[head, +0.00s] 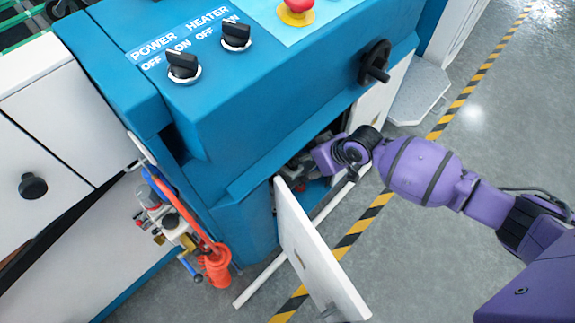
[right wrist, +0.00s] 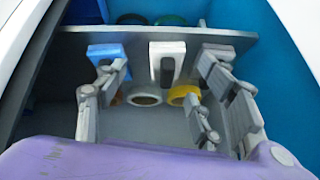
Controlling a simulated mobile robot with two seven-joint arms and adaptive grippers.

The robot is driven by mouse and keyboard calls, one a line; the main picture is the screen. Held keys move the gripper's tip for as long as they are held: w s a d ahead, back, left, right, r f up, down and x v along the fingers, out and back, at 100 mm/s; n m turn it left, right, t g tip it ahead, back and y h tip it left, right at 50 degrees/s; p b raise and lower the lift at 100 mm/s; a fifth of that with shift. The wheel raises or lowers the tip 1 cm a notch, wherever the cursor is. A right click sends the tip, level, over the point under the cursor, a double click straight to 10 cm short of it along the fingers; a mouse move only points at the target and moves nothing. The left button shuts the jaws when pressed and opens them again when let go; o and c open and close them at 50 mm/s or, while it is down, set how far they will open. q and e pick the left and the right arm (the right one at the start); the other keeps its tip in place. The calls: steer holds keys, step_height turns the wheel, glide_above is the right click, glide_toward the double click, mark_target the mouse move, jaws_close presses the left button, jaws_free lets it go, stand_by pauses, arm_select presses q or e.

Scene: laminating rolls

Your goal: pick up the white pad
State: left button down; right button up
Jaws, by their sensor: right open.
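The white pad (right wrist: 168,51) shows in the right wrist view, with a dark grip on its front. It stands at the edge of a grey shelf inside the cabinet, beside a blue pad (right wrist: 105,54) on its left. My right gripper (right wrist: 163,80) is open and empty, its fingers spread to the left and right of the white pad; I cannot tell whether any finger touches a pad. In the head view my right gripper (head: 303,167) reaches into the cabinet opening and is mostly hidden. The white pad cannot be made out there. My left gripper is not in view.
The blue machine (head: 240,110) stands above the opening, with knobs and a red button (head: 299,5). An open white door (head: 312,255) stands below my right arm. Rolls, one yellow (right wrist: 184,95), lie under the shelf (right wrist: 70,48). Grey floor is clear at right.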

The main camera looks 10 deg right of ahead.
mark_target(299, 168)
steer(key=shift+w+a+f, duration=0.1)
steer(key=shift+w+a, duration=0.8)
steer(key=shift+w, duration=0.15)
steer(key=shift+w+a+b, duration=0.25)
steer(key=shift+w+b, duration=0.1)
steer(key=shift+w, duration=0.05)
steer(key=b+x, duration=0.2)
steer(key=x, duration=0.2)
steer(key=shift+w+a+f, duration=0.15)
steer(key=shift+w+f, duration=0.05)
steer(key=shift+f, duration=0.1)
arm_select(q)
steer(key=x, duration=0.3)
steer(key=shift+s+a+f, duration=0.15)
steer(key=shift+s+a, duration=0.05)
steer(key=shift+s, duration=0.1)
arm_select(e)
steer(key=shift+r, duration=0.1)
steer(key=c, duration=1.2)
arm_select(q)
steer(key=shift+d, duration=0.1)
